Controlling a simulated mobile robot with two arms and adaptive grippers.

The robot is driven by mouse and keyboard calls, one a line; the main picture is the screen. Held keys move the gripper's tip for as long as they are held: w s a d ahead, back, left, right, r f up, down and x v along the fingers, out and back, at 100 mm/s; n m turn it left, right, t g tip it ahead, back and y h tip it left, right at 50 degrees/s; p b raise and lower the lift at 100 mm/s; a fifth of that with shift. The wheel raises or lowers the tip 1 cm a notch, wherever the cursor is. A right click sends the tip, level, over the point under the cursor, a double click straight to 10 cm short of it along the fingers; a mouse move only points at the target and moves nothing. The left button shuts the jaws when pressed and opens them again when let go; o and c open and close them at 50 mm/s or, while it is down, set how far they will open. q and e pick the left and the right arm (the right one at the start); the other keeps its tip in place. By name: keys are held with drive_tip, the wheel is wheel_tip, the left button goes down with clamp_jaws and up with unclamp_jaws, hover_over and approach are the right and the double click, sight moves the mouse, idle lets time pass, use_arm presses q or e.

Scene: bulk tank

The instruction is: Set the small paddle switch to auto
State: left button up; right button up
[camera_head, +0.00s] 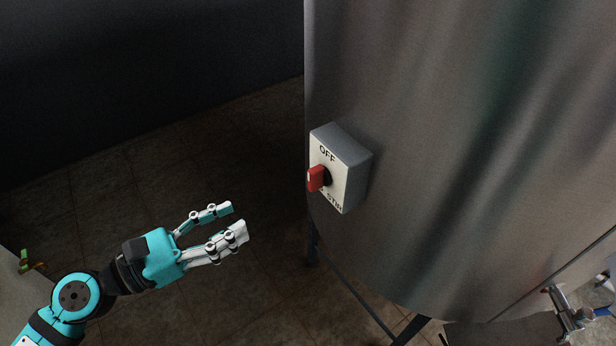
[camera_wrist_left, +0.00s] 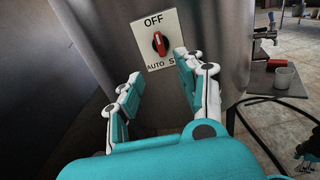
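The small paddle switch is a red paddle (camera_head: 316,178) on a grey box with a pale face plate (camera_head: 338,190), fixed to the side of a steel tank (camera_head: 450,150). In the left wrist view the red paddle (camera_wrist_left: 159,44) stands nearly upright, below the word OFF. AUTO is at the plate's lower left; a word starting with S, partly hidden by a finger, is at the lower right. My left gripper (camera_head: 236,219) is open and empty, left of and below the switch in the head view, apart from it. Its fingers (camera_wrist_left: 158,68) point towards the plate.
The tank wall curves away on both sides of the switch. Dark legs (camera_head: 360,300) stand under the tank. A metal fitting (camera_head: 565,312) is at the lower right. A pale cup (camera_wrist_left: 284,78) stands on a ledge at right in the wrist view. Floor left of the tank is clear.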

use_arm(q)
drive_tip(key=p, duration=0.4)
approach(309, 181)
drive_tip(key=d, duration=0.1)
drive_tip(key=p+x, duration=0.1)
drive_tip(key=x, duration=0.3)
drive_tip(key=p+x, duration=0.1)
drive_tip(key=x, duration=0.3)
drive_tip(key=shift+w+a+r+p, duration=0.1)
drive_tip(key=shift+w+a+p, duration=0.05)
drive_tip(key=shift+w+p, duration=0.2)
drive_tip(key=shift+w+d, duration=0.25)
drive_tip(key=shift+d, duration=0.15)
clamp_jaws()
